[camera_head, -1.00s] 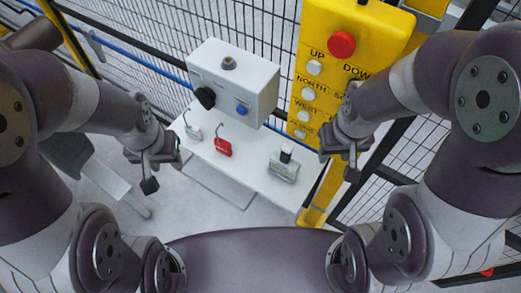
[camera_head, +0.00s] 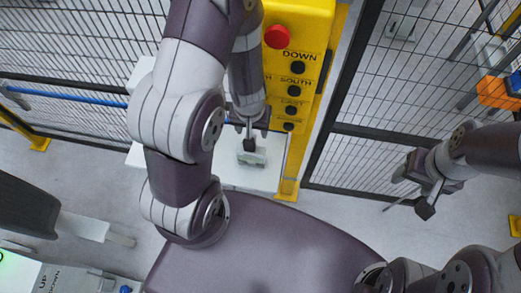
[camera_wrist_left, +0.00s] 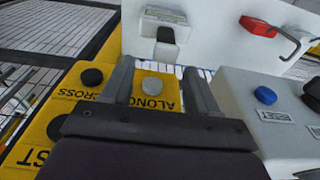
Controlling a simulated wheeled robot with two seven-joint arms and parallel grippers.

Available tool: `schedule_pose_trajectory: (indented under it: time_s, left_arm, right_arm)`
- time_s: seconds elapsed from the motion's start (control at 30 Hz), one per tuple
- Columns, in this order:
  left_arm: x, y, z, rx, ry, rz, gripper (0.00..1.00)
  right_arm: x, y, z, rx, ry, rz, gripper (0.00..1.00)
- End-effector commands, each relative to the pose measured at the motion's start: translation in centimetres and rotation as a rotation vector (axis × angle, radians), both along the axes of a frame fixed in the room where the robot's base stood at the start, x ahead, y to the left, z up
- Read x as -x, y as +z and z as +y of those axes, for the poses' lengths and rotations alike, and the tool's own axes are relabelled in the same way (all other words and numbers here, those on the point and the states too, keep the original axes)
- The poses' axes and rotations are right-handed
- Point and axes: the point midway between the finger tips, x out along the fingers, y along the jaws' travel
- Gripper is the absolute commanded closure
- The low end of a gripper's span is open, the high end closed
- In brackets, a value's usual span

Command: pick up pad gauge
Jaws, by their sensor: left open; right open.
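The pad gauge, a grey-silver block (camera_head: 252,158) with a black upright part, sits on the white table (camera_head: 232,178) below the yellow control box. It also shows beyond my fingertips in the left wrist view (camera_wrist_left: 165,17), with its black part (camera_wrist_left: 166,36) toward me. My left gripper (camera_head: 249,132) is open and empty above the gauge. In the wrist view its fingers (camera_wrist_left: 158,75) are spread, with the gauge in line with the gap; I see no contact. My right gripper (camera_head: 413,192) is open and empty, well away at the right over the floor.
The yellow button box (camera_head: 297,40) stands close behind my left gripper. A red padlock-like item (camera_wrist_left: 258,27) lies on the table. A white box with a blue button (camera_wrist_left: 265,95) is beside it. Wire fencing (camera_head: 385,100) runs behind.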

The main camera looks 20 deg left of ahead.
Motion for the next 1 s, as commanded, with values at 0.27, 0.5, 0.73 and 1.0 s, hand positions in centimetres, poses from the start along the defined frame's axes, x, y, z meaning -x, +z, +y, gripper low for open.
schedule_pose_trajectory:
  time_s: [0.27,0.5,0.73,1.0]
  left_arm:
    - [-0.5,-5.5,0.1,0.001,0.0,-0.002,0.4]
    - [-0.6,-9.9,0.5,0.003,0.0,-0.002,0.4]
    - [-0.8,-10.2,0.6,0.003,-0.001,-0.003,0.4]
    - [-0.8,-10.2,0.6,0.003,-0.001,-0.003,1.0]
  right_arm:
    - [0.1,-4.6,0.0,0.0,0.0,0.002,0.4]
    - [0.1,-7.8,0.0,0.0,0.0,0.002,0.4]
    - [0.1,-7.8,0.0,0.0,0.0,0.001,0.4]
    - [0.1,-7.8,0.0,0.0,0.0,0.001,0.4]
